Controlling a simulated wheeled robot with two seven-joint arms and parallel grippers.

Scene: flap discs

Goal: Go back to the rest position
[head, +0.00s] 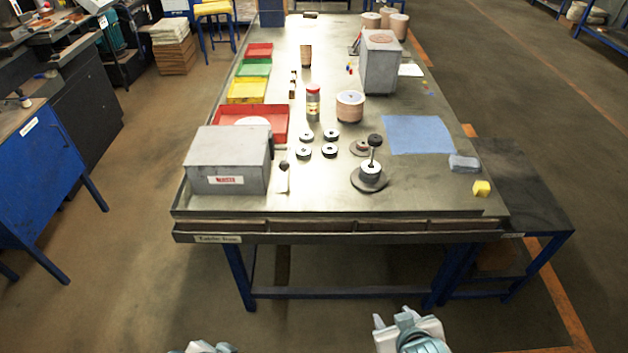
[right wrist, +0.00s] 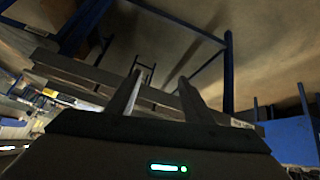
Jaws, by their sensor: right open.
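My right gripper (head: 392,317) is at the bottom of the head view, in front of the table and away from everything on it. Its two fingers stand apart and empty in the right wrist view (right wrist: 160,90). My left gripper (head: 207,347) only just shows at the bottom edge, and its fingers cannot be made out. Several small dark flap discs (head: 303,152) lie on the workbench (head: 330,200). Another disc (head: 370,169) sits around a post with a dark knob, on a round base (head: 356,181).
A grey box (head: 228,160) stands at the bench's front left, with red, yellow and green trays (head: 247,91) behind. A red-capped jar (head: 313,103), a blue cloth (head: 417,135) and a yellow cube (head: 481,188) are on top. The floor before the bench is clear.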

